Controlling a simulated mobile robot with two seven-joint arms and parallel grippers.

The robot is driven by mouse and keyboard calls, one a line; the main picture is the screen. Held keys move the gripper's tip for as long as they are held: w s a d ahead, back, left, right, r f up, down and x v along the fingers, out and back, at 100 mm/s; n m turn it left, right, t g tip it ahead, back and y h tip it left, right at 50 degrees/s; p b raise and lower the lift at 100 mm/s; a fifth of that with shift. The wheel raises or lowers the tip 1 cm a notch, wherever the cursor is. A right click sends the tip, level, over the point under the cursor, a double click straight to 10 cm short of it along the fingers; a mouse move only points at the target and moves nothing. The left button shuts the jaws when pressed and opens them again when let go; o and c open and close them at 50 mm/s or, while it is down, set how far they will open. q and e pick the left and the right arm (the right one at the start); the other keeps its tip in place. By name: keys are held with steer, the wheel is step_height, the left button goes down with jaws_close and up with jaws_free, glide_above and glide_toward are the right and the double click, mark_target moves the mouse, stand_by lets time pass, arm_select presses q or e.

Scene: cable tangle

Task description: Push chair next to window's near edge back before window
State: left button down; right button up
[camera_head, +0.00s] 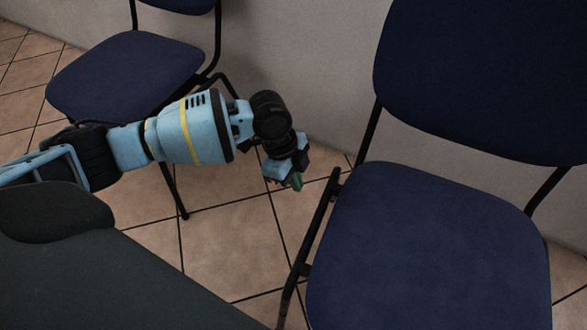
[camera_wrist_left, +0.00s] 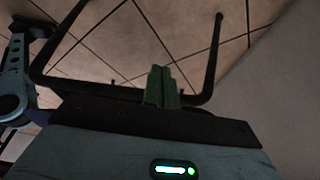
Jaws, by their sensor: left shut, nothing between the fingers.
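A chair with a dark blue seat (camera_head: 430,245), dark blue backrest (camera_head: 480,75) and black tubular frame stands at the right, its back toward the wall. A second blue chair (camera_head: 125,75) stands at the upper left, partly behind my left arm. My left gripper (camera_head: 296,181) is between the two chairs, just left of the right chair's frame; I cannot tell if it touches. Its green fingers (camera_wrist_left: 161,86) are together and empty in the left wrist view, where a black tubular chair frame (camera_wrist_left: 214,65) shows close by. No window is in view. My right gripper is out of view.
A plain light wall (camera_head: 310,70) runs behind both chairs. The tiled floor (camera_head: 225,240) is clear between them. My own dark body covers the lower left.

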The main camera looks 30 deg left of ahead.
arm_select(q)
steer(key=d, duration=0.1)
steer(key=d+f+b, duration=0.1)
steer(key=d, duration=0.1)
steer(key=d+f+b, duration=0.1)
steer(key=shift+d, duration=0.35)
